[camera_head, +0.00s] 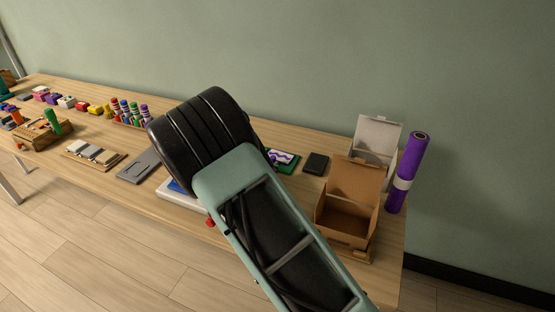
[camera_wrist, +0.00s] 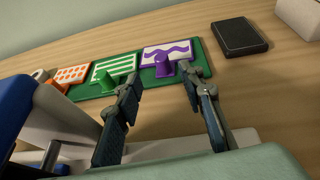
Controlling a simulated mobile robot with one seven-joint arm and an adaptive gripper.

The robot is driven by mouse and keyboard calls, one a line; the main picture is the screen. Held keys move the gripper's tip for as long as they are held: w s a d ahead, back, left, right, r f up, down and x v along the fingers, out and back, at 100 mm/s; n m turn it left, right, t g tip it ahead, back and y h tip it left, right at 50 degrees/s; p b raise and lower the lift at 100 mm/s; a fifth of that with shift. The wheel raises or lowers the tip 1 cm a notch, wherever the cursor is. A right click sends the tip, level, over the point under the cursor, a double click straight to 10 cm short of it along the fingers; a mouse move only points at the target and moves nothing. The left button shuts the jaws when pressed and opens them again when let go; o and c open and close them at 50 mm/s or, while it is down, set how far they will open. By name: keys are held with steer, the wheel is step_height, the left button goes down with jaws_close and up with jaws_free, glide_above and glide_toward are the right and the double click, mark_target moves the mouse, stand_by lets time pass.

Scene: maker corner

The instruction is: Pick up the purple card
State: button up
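The purple card (camera_wrist: 167,51) is white with a purple wavy band and a purple edge. It lies on the far right of a green board (camera_wrist: 198,62), with a purple knob (camera_wrist: 163,66) at its near edge. In the head view the purple card (camera_head: 282,157) shows just right of my arm. My gripper (camera_wrist: 160,84) is open and empty, its two fingers apart on the near side of the card, pointing towards it. I cannot tell the height of the fingertips above the table. The head view hides my gripper behind the arm.
A green striped card (camera_wrist: 113,68) and an orange dotted card (camera_wrist: 71,75) lie left of it on the board. A black flat box (camera_wrist: 239,36) is to the right. In the head view an open cardboard box (camera_head: 347,205) and a purple roll (camera_head: 407,170) stand further right.

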mark_target(272, 161)
steer(key=x, duration=0.6)
steer(key=shift+s+d+f, duration=0.1)
steer(key=shift+d, duration=0.1)
jaws_close()
